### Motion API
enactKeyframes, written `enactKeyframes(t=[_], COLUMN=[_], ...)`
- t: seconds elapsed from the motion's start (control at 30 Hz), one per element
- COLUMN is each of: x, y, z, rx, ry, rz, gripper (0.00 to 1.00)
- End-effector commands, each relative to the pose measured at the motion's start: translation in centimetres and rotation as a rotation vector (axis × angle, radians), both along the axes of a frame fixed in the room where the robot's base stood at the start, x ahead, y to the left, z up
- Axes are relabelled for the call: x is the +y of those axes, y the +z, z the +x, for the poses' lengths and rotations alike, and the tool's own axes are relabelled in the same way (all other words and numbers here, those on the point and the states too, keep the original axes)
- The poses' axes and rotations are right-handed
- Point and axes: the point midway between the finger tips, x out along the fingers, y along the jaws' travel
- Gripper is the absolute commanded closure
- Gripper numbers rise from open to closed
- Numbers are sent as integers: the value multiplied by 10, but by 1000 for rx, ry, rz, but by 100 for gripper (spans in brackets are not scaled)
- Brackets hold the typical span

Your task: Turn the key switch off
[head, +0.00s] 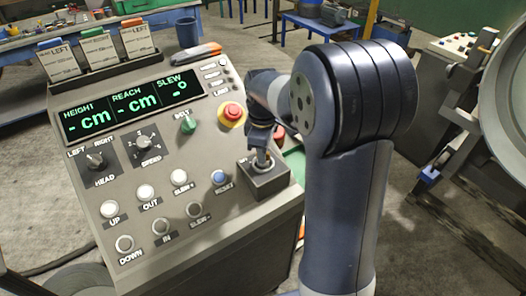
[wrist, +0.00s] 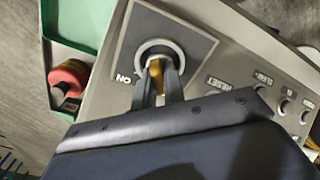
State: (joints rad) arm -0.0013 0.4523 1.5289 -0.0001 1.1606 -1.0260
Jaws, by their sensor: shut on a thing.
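The key switch (head: 272,183) is a dark square plate at the right front corner of the sloped console, below the red stop button. In the wrist view the switch (wrist: 192,38) shows a pale round collar with a gold key (wrist: 154,84) in it and the word ON on its plate. My gripper (head: 262,157) reaches down to the switch from above. In the wrist view my gripper (wrist: 157,76) has its two fingers closed on either side of the key, close to the collar. The fingers hide part of the key.
The console (head: 205,235) carries lit displays (head: 125,104) showing dashes, with knobs and push buttons below. The blue RESET button (head: 219,177) and the red stop button (head: 232,113) are near my gripper. A green tray (wrist: 83,20) and a red cylinder (wrist: 68,76) lie beside the console.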

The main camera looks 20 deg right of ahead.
Motion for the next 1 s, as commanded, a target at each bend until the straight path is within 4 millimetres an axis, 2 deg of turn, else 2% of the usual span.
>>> enactKeyframes(t=[0.23,0.27,0.5,0.8,0.87,1.0], x=[0,1,0,0,0,0], y=[1,1,0,3,9,32], z=[1,1,0,0,1,1], rx=[-4,-4,-1,-1,-3,-6], ry=[2,2,1,0,0,0], rz=[1,1,0,0,1,0], gripper=[100,87,68,67,67,67])
